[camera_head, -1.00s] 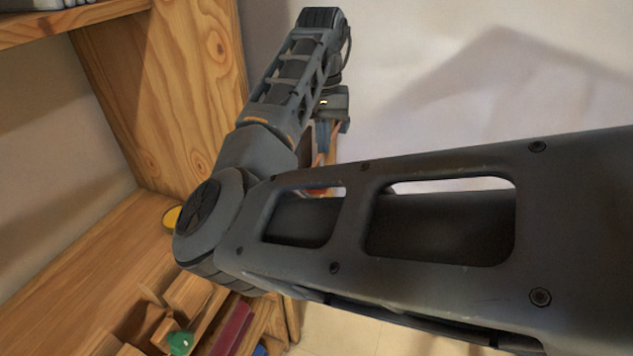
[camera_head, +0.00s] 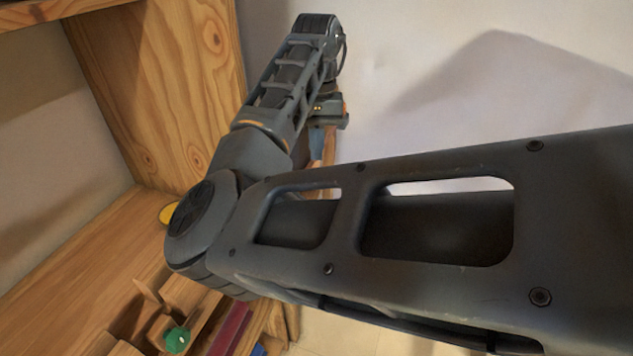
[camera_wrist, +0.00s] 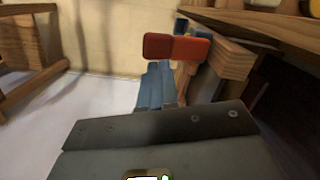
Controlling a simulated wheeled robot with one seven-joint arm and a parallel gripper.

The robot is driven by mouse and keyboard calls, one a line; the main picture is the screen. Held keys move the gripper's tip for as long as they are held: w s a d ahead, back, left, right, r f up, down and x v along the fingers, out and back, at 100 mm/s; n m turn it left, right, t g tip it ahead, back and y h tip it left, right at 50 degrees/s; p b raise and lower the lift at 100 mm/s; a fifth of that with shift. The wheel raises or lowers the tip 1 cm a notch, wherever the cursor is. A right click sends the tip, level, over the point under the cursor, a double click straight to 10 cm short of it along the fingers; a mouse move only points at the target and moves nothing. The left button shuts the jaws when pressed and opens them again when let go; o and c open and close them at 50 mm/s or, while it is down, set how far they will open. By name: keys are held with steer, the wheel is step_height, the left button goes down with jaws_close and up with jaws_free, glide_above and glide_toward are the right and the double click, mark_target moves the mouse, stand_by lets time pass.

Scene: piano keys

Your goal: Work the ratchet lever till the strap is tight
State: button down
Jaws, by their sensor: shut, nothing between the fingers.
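A red-orange block-like handle (camera_wrist: 177,48), which looks like the ratchet lever's grip, shows in the wrist view, above the middle and beside a wooden beam. My gripper (camera_wrist: 158,68) shows as blue-grey fingers held together and empty. Its tips appear just below the handle in the picture; I cannot tell whether they touch it. In the head view my arm hides the handle, and the wrist end (camera_head: 325,112) shows near the wall. I cannot make out the strap clearly in either view.
A wooden beam end (camera_wrist: 226,58) lies right of the handle, with a wooden shelf edge (camera_wrist: 245,18) above. Another wooden frame (camera_wrist: 30,65) stands at left. In the head view, a wooden bench (camera_head: 80,265) holds a green piece (camera_head: 177,339) and a yellow disc (camera_head: 169,213).

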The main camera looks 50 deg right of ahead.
steer(key=shift+s+a+f+b, duration=0.1)
steer(key=shift+a+f+b, duration=0.05)
steer(key=shift+f+b, duration=1.55)
steer(key=shift+f, duration=0.25)
